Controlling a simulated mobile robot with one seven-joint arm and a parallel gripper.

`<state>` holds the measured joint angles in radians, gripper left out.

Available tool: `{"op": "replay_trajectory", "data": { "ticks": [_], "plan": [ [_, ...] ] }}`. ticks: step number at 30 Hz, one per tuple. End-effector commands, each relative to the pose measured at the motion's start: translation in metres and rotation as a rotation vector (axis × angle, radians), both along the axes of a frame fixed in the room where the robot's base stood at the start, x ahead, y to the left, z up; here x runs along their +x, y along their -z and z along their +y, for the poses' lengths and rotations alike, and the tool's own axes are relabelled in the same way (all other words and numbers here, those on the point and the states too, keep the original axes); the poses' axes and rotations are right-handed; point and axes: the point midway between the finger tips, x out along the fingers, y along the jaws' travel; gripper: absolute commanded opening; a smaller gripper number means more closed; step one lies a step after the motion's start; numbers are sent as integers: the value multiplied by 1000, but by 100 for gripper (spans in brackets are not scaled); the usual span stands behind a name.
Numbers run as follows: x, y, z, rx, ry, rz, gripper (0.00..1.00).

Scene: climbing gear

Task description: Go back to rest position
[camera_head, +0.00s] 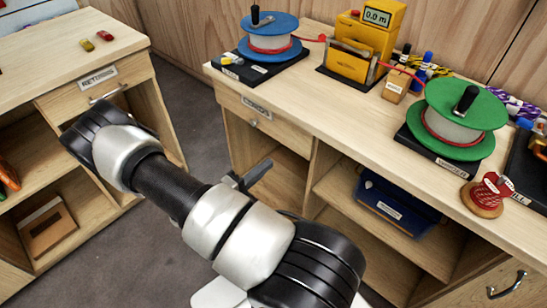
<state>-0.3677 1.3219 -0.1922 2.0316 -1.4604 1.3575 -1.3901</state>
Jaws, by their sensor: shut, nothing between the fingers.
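My arm reaches in from the bottom right, and its bent elbow lies at the upper left. My gripper (258,172) shows only in part behind the forearm, as grey fingers. It is in front of the main bench's open shelves, below the bench top, and looks shut and empty. The rest of it is hidden by my arm.
The main bench (330,95) carries a blue reel (269,30), a yellow meter (378,30), a green reel (455,107) and a small red spool (487,192). The left cabinet (60,60) stands across a grey floor gap.

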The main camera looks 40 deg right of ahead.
Motion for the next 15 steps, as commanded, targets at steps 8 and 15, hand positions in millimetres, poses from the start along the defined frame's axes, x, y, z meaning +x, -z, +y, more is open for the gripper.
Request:
{"op": "replay_trajectory", "data": {
  "ticks": [8,15],
  "plan": [
    [-1,0,7,0,0,-1,0],
    [-5,-36,10,91,136,-225,0]
  ]
}}
